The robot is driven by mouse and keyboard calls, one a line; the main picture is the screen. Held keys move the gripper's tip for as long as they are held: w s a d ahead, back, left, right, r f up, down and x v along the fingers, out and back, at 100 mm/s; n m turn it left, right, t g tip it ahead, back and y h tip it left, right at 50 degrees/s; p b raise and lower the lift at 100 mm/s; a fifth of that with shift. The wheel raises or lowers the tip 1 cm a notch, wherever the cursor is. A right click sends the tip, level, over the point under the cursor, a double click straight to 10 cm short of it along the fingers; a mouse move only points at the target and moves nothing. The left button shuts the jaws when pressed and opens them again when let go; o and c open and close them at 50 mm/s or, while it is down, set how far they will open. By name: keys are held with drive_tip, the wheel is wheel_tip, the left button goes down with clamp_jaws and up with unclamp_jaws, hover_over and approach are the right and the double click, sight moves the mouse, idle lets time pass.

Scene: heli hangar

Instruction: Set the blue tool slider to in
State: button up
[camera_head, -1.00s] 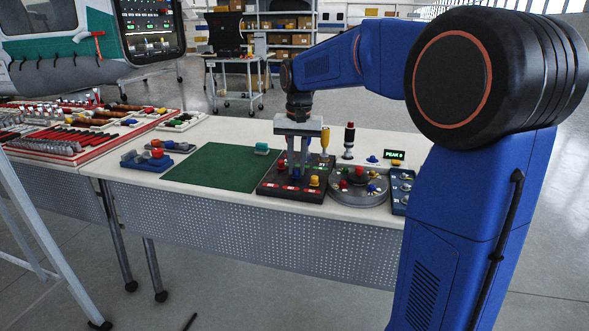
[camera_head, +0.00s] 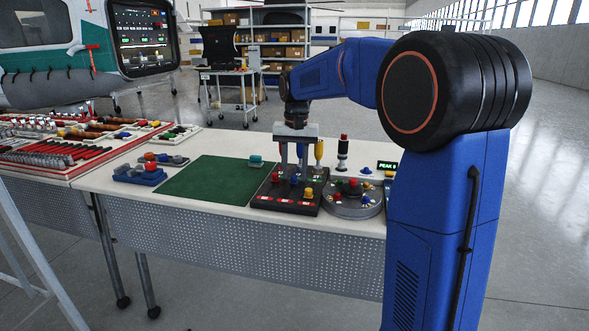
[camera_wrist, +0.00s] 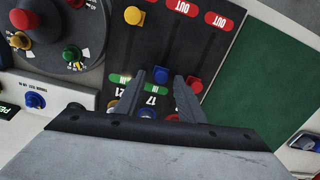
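The black slider panel (camera_head: 264,203) stands on the table, with red OUT labels along its front edge. The blue slider knob (camera_head: 293,180) sits toward the back of its track; in the wrist view the blue knob (camera_wrist: 160,75) is close to the green IN label (camera_wrist: 153,89). My gripper (camera_head: 293,168) is over the panel, pointing down. In the wrist view my gripper (camera_wrist: 169,76) has its fingers apart, one on each side of the blue knob, with gaps visible. The red knob (camera_wrist: 194,84) is just outside the right finger. The yellow knob (camera_wrist: 134,15) sits toward the OUT side.
A round grey dial unit (camera_head: 354,206) with coloured knobs stands right of the panel. A green mat (camera_head: 209,181) lies to its left. Yellow-topped (camera_head: 319,150) and red-topped (camera_head: 343,150) upright handles stand behind. Blue fixtures (camera_head: 140,174) are at far left.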

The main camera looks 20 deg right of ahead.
drive_tip(key=shift+r, duration=0.15)
wheel_tip(320, 180, up, 17)
drive_tip(key=shift+s+d, duration=0.15)
drive_tip(key=shift+d, duration=0.05)
idle(0.3)
idle(0.4)
drive_tip(key=s+a+f+n+t, duration=0.1)
drive_tip(key=s+f, duration=0.7)
drive_tip(key=s, duration=0.4)
drive_tip(key=s+a+f+n+t, duration=0.1)
drive_tip(key=s+f+n+t, duration=0.1)
drive_tip(key=s+f, duration=0.7)
drive_tip(key=s+a+f+n+t, duration=0.1)
drive_tip(key=s+f+n, duration=0.1)
drive_tip(key=s+f, duration=0.6)
drive_tip(key=s, duration=0.7)
drive_tip(key=shift+a+f+t, duration=0.2)
drive_tip(key=shift+f+t, duration=0.1)
drive_tip(key=shift+f, duration=0.05)
